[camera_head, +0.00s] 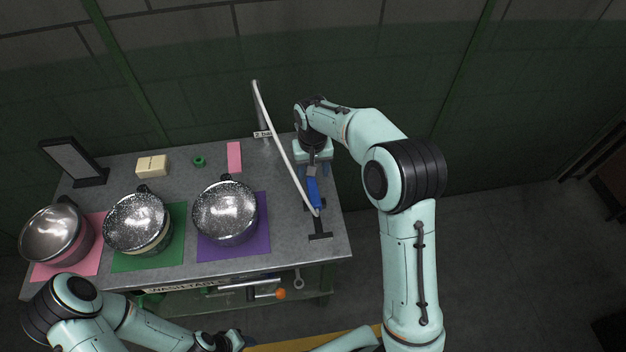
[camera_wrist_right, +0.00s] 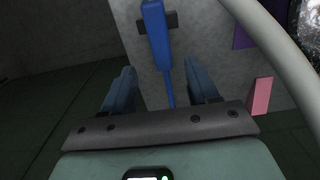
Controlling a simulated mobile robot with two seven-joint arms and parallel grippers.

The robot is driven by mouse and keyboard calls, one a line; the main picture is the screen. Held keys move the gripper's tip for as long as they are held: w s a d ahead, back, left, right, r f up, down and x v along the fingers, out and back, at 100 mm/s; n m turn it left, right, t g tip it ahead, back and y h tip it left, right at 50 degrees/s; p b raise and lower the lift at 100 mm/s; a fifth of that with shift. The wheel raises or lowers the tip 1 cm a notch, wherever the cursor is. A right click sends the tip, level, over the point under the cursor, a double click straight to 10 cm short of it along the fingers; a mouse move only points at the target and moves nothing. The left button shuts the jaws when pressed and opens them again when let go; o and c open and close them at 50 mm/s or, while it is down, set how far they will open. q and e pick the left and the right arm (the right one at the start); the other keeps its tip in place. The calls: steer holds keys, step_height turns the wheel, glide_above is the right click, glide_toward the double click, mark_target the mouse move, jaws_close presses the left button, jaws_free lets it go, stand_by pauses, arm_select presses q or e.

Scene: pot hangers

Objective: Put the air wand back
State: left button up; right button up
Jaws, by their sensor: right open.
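The blue air wand (camera_head: 314,193) is at the right end of the table, by a black holder (camera_head: 319,236). A pale hose (camera_head: 279,143) arcs from the wand up to a post at the back. My right gripper (camera_head: 313,170) is open above the wand's far end. In the right wrist view, the wand (camera_wrist_right: 156,38) extends from the top centre, its thin nozzle running down between the open fingers (camera_wrist_right: 160,88). I cannot tell whether the wand rests in the holder. My left gripper (camera_head: 226,342) is at the bottom edge, away from the wand; its jaws are unclear.
Metal pots stand on pink, green and purple mats (camera_head: 259,235) across the table's left and middle. A pink block (camera_head: 234,157), a green ring (camera_head: 199,161) and a cream block (camera_head: 152,166) lie behind them. The hose passes close beside my right gripper.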

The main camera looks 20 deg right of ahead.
step_height(320, 180, up, 4)
steer(key=shift+f, duration=0.1)
stand_by(0.6)
